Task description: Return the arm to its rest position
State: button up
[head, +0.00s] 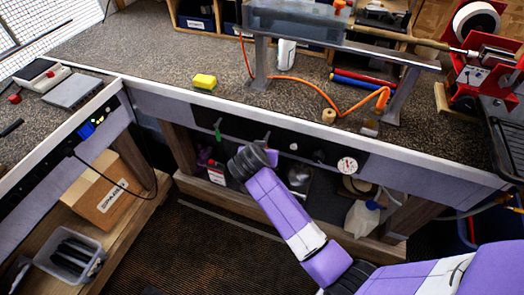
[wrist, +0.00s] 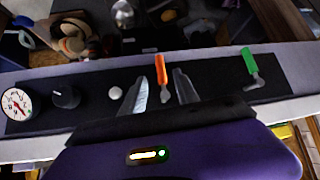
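My purple arm reaches from the lower right to the front panel under the bench in the head view. My gripper (wrist: 159,77) is open in the wrist view, with a grey finger on each side. An orange-handled lever (wrist: 160,66) appears between the fingers, with visible gaps on both sides. I cannot tell how far the fingertips are from the panel. In the head view the dark wrist end (head: 250,161) shows, but the fingers are not clearly visible.
The black panel also carries a green lever (wrist: 250,60), a black knob (wrist: 66,96), a white button (wrist: 115,93) and a gauge (wrist: 16,103). The bench edge overhangs it. A white jug (head: 363,217) stands on the lower shelf. Open floor lies left of my arm.

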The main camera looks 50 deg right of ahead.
dwell(0.3)
jog(key=s+a+f+n+t+y, duration=0.3)
jog(key=s+a+n+t+y, duration=0.4)
jog(key=s+a, duration=0.9)
jog(key=s+a+r+n+t, duration=0.1)
jog(key=s+a+r+n, duration=0.1)
jog(key=s+r, duration=0.6)
jog(key=s+a+r+n+t, duration=0.2)
jog(key=s+a+r, duration=0.2)
jog(key=s+r, duration=0.4)
notch_tip(320, 180, up, 4)
jog(key=shift+s+f+n+y, duration=0.15)
jog(key=shift+f+n+y, duration=0.15)
jog(key=shift+y, duration=0.1)
jog(key=shift+a, duration=0.1)
jog(key=shift+c, duration=0.5)
